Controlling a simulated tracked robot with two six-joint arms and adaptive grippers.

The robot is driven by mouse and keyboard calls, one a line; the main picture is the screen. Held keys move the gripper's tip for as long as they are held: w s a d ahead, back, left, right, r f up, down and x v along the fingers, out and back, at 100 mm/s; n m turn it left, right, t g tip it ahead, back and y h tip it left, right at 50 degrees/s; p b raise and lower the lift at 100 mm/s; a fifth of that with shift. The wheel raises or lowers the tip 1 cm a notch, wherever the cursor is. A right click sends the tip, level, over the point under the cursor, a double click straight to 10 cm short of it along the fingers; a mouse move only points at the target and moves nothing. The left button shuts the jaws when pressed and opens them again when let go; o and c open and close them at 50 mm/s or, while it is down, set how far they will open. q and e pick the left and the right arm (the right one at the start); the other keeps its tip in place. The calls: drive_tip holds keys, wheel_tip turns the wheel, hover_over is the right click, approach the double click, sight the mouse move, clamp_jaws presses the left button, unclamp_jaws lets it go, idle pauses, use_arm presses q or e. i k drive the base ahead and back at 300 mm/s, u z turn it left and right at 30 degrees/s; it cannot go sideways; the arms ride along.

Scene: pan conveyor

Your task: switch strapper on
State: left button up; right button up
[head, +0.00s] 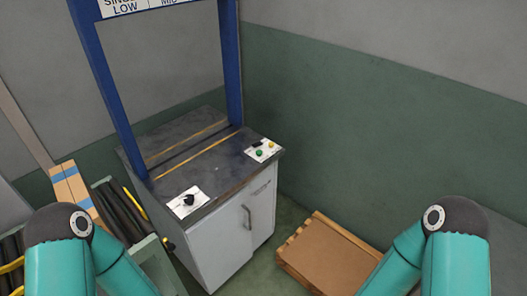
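The strapper stands ahead, left of centre, in the head view. It has a dark top (216,172), a blue upright frame (231,62) and a grey cabinet (228,235) with a handle. A white panel with a black rotary knob (188,200) sits at the top's front left corner. A second white panel (263,150) with a green button (259,153) and a yellow button (271,145) sits at the right end. The knob's setting is too small to read. Only teal arm links of mine show at the lower left and lower right; both grippers are out of view.
A roller conveyor (124,212) with a yellow edge adjoins the strapper's left side. A cardboard box with blue tape (72,190) is at the left. A wooden pallet with brown board (322,256) lies on the floor, right of the cabinet. A green and grey wall (385,120) stands behind.

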sight(258, 144)
drive_tip(key=u, duration=0.25)
drive_tip(key=i, duration=0.2)
drive_tip(key=z, duration=2.55)
drive_tip(key=k, duration=1.3)
drive_tip(key=u, duration=1)
drive_tip(key=i, duration=1.25)
drive_tip(key=z, duration=0.05)
